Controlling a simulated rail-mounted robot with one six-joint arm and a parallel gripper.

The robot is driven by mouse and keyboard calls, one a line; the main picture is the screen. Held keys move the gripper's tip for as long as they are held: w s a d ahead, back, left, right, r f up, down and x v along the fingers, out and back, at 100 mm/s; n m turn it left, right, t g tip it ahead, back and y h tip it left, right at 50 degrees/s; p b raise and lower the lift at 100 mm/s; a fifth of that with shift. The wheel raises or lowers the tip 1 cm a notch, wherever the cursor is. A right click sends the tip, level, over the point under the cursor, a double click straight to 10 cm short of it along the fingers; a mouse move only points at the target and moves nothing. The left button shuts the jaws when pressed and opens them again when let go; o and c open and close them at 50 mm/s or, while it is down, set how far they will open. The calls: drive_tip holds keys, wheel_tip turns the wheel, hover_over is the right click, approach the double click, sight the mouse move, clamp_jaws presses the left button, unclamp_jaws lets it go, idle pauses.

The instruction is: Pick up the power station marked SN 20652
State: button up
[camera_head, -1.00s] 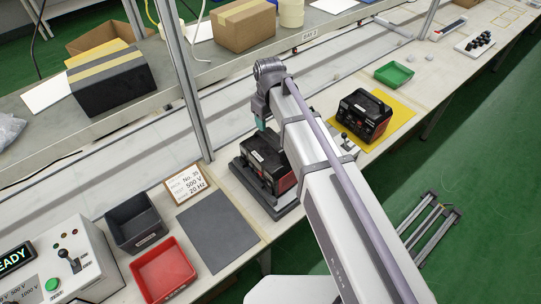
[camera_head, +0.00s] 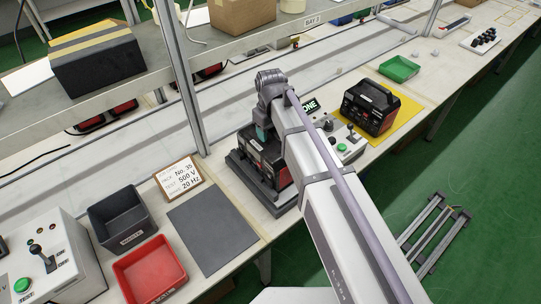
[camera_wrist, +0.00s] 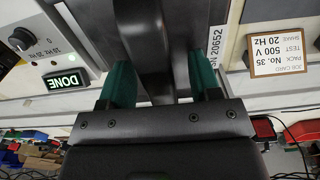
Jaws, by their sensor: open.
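A black and red power station (camera_head: 270,172) sits in a dark fixture on the bench in the head view, partly hidden by my arm. In the wrist view its label (camera_wrist: 216,48) reads 20652, with the start of the mark partly covered by a finger. My gripper (camera_wrist: 162,85) is open, its teal fingers on either side of the dark handle (camera_wrist: 150,40), with gaps visible. In the head view my gripper (camera_head: 262,133) is at the top of this power station. A second power station (camera_head: 371,107) stands on a yellow mat (camera_head: 405,116) to the right.
A control box with a lit DONE display (camera_wrist: 66,80) is beside the fixture. A job card (camera_head: 179,177) reads No. 35, 500 V, 20 Hz. A grey bin (camera_head: 124,217), red bin (camera_head: 150,270) and clear grey mat (camera_head: 213,238) lie left. A shelf post (camera_head: 187,85) stands behind.

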clamp_jaws()
idle(0.3)
idle(1.0)
